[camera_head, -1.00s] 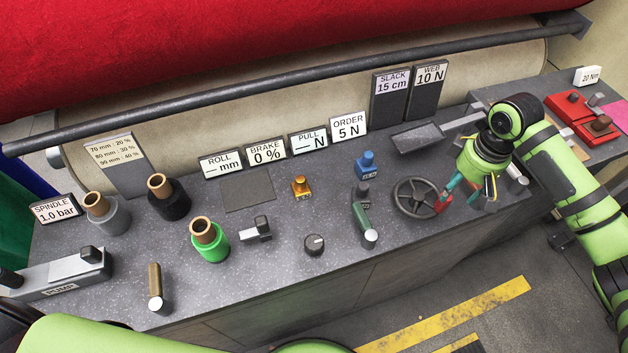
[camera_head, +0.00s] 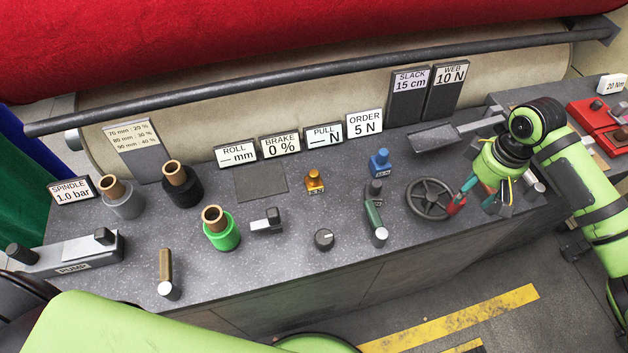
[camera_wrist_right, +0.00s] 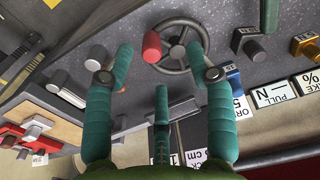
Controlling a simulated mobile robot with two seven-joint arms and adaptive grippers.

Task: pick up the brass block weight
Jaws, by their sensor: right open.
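The brass block weight (camera_head: 315,183) is a small golden block with a knob on top, standing on the grey bench beside a dark flat plate. It also shows at the right edge of the right wrist view (camera_wrist_right: 305,46). My right gripper (camera_head: 485,193) is open and empty at the bench's right part, beside the handwheel and well to the right of the brass block. My left gripper is out of view; only green parts of my arm show at the bottom.
A handwheel (camera_head: 429,199) with a red knob, a blue weight (camera_head: 380,162) and a green-handled lever (camera_head: 375,222) stand between my right gripper and the brass block. Sign plates (camera_head: 281,146) line the back.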

